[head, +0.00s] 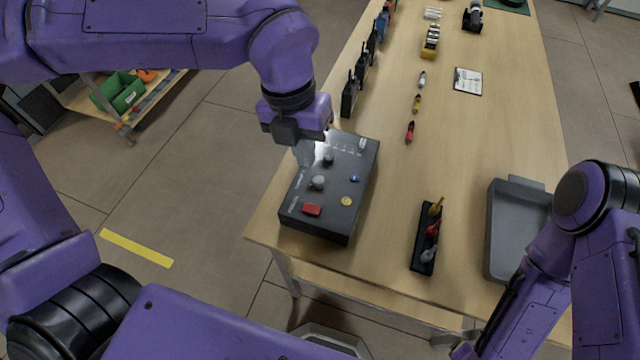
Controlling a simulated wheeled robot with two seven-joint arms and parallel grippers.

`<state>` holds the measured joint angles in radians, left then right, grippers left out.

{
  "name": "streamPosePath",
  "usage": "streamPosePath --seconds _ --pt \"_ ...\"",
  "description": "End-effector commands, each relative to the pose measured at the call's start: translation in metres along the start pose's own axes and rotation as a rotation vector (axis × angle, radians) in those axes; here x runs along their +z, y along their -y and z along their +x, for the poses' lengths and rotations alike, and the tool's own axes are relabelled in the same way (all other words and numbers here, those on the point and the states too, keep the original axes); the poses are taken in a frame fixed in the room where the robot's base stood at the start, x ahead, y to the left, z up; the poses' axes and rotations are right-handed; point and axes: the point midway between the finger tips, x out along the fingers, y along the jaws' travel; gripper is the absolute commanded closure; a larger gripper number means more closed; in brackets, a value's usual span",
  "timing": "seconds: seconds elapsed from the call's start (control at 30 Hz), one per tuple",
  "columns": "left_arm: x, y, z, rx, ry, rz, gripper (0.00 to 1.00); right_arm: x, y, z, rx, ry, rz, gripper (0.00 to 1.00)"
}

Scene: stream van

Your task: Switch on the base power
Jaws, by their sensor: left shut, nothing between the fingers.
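A dark control box (325,208) stands on the near left corner of the wooden table. Its top carries a red rocker switch (312,210) at the near edge, a grey knob (317,182), a dark knob (328,159), a small blue part (354,178) and a yellow round button (346,201). A pale part (362,143) sits at its far right corner. The labels are too small to read, so I cannot tell which control is the base power. My left gripper (304,153) is shut and empty at the box's far left side, close to the dark knob. My right gripper is out of view.
A black holder (425,240) with coloured tools and a grey tray (515,215) stand to the right. Small markers (410,132), a clipboard (468,81) and black racks (349,97) lie farther back. The table between box and holder is clear.

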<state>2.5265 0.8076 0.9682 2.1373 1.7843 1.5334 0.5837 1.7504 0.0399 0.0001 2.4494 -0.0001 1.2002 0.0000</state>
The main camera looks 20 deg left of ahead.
Motion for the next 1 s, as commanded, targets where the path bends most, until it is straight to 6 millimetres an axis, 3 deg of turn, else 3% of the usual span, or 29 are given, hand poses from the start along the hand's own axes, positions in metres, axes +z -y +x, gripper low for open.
streamPosePath --seconds 0.17,0.27,0.7,1.0 --pt "0.004 0.001 0.004 0.002 -0.005 0.005 1.0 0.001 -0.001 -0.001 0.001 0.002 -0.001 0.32" --pt "0.008 0.0 0.016 0.003 -0.011 0.004 1.0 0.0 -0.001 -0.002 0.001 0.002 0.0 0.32" --pt "0.008 -0.002 0.11 0.004 -0.015 0.002 1.0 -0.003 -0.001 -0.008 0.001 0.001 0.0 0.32" --pt "0.009 -0.002 0.143 0.003 -0.01 0.001 1.0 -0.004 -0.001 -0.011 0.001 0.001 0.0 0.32"
